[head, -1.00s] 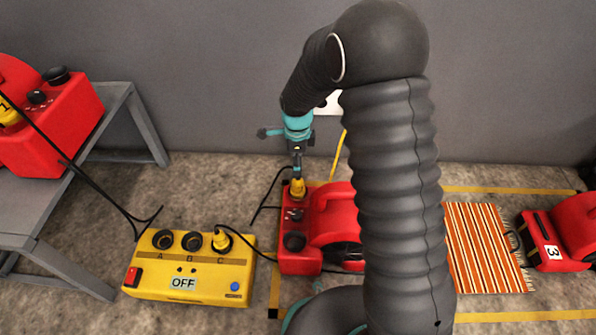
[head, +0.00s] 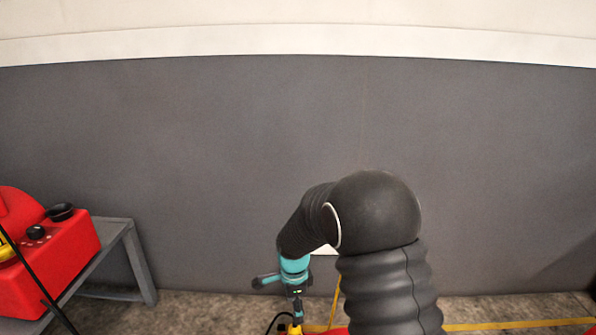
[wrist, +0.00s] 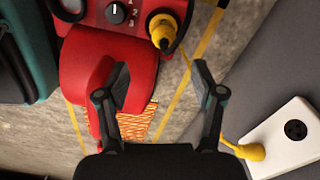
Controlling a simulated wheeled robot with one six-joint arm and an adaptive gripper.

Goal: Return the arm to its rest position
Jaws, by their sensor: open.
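My arm, in a dark ribbed sleeve, reaches up and bends over at the lower middle of the head view. My gripper (head: 296,308) hangs down from its teal wrist, just above a yellow plug (head: 295,330). In the wrist view my gripper (wrist: 160,75) has its two dark fingers spread apart with nothing between them. Beyond the fingers are a red machine (wrist: 110,60) with a dial and the yellow plug (wrist: 163,32) seated on its top.
At left, another red machine (head: 50,255) stands on a grey bench (head: 128,235). The grey wall (head: 200,150) is behind.

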